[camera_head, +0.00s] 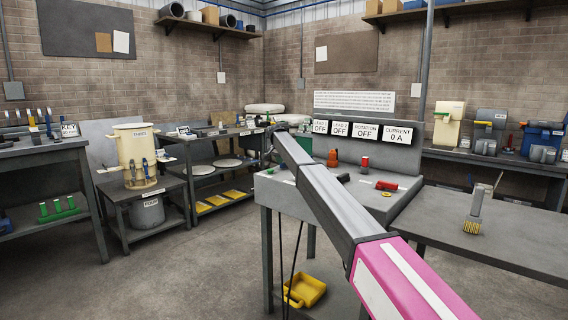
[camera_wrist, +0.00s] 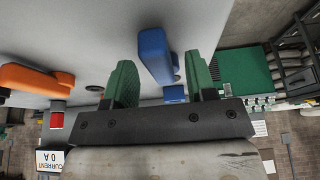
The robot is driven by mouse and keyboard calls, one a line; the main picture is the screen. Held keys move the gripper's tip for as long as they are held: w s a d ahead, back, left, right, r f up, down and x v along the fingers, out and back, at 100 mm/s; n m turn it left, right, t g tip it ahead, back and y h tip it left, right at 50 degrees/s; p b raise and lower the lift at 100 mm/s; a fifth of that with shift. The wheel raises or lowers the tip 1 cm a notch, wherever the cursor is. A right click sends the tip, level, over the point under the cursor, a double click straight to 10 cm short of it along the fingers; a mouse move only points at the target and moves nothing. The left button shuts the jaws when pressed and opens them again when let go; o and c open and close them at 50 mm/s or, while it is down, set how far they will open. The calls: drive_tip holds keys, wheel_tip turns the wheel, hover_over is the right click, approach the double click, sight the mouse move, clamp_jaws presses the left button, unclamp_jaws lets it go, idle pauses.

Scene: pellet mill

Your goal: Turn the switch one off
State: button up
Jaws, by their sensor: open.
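No label in view reads "switch one", so I cannot tell for certain which part it is. In the wrist view a blue lever-like handle (camera_wrist: 155,54) stands on a pale grey surface, between my gripper's two green fingers (camera_wrist: 160,68) in the picture. My gripper is open, with a gap on both sides of the handle; contact is not visible. An orange handle (camera_wrist: 30,77) lies at the left. In the head view my gripper is mostly hidden behind my arm, at the left end of the control bench (camera_head: 400,200). Signs there read LEAD 1 OFF (camera_head: 320,127) and LEAD 2 OFF (camera_head: 340,129).
Signs for ROTATION OFF (camera_head: 366,132) and CURRENT 0 A (camera_head: 397,135) stand beside them. An orange part (camera_head: 333,158) and a red-handled part (camera_head: 386,185) are on the bench. A brush (camera_head: 474,212) stands on the right table. A yellow tray (camera_head: 305,291) lies low under the bench.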

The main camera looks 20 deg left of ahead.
drive_tip(key=v, duration=1)
drive_tip(key=shift+s+r, duration=0.1)
